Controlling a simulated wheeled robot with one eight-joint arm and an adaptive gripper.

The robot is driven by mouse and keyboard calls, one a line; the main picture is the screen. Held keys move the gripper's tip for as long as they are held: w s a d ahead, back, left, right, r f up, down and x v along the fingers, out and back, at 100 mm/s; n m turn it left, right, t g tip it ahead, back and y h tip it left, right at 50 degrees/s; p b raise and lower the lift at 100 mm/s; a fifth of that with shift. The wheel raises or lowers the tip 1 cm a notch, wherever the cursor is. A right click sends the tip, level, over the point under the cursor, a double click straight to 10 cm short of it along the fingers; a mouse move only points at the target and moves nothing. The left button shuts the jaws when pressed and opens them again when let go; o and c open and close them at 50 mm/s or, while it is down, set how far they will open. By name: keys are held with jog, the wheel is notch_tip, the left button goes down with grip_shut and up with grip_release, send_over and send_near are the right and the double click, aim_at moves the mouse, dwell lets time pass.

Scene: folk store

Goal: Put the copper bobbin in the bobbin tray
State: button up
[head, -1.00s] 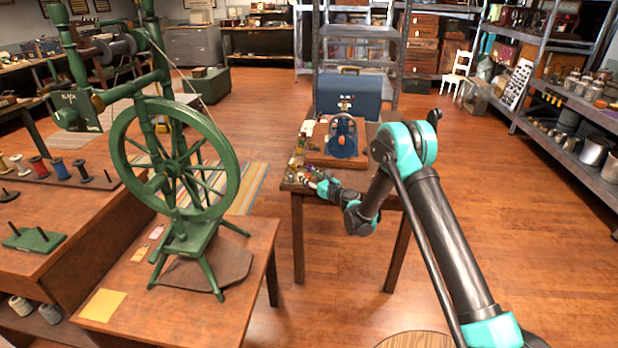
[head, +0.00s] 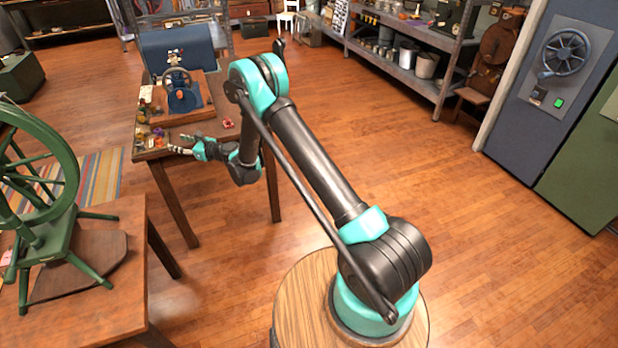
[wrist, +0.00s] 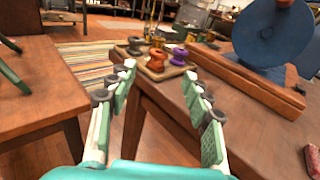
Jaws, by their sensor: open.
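In the wrist view, an orange-brown bobbin (wrist: 156,60), which looks like the copper one, stands upright near the corner of the small wooden table. A purple bobbin (wrist: 179,56) is just right of it, and a dark bobbin (wrist: 135,45) is to its left. A low, rimmed tray (wrist: 160,76) shows under the orange-brown and purple bobbins; I cannot tell for sure whether it is the bobbin tray. My gripper (wrist: 160,73) is open and empty, its fingers spread on either side of the view of the bobbins. In the head view, my gripper (head: 172,149) is at the table's front left.
The table (head: 200,142) bears a blue wheeled machine (head: 182,92) on a wooden base and a small red thing (head: 228,123). A green spinning wheel (head: 45,200) stands on another table at left. Open floor (head: 480,240) lies to the right.

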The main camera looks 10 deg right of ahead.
jog(key=s+d+r+n+g+h, duration=0.1)
jog(key=s+d+r+n+h, duration=0.15)
jog(key=d+r+n, duration=0.6)
jog(key=s+d+r+n+g+h, duration=0.1)
jog(key=s+d+r+n+h, duration=0.15)
jog(key=s+d, duration=0.45)
jog(key=s+d+r+n+h, duration=0.1)
jog(key=s+d+r+n, duration=0.15)
jog(key=d, duration=0.75)
jog(key=s+d+f+n+g+h, duration=0.1)
jog(key=s+d+f+n+h, duration=0.1)
jog(key=s+d, duration=0.7)
jog(key=s+d+f+n+g+h, duration=0.1)
jog(key=s+d+f+n+h, duration=0.2)
jog(key=s+d, duration=0.6)
jog(key=s+d+f+n+h, duration=0.2)
jog(key=s+d+n+h, duration=0.2)
jog(key=s+d, duration=0.6)
jog(key=shift+s+f+n+g, duration=0.2)
jog(key=shift+s+n+g, duration=0.2)
jog(key=shift+s+n, duration=0.55)
jog(key=shift+s, duration=0.1)
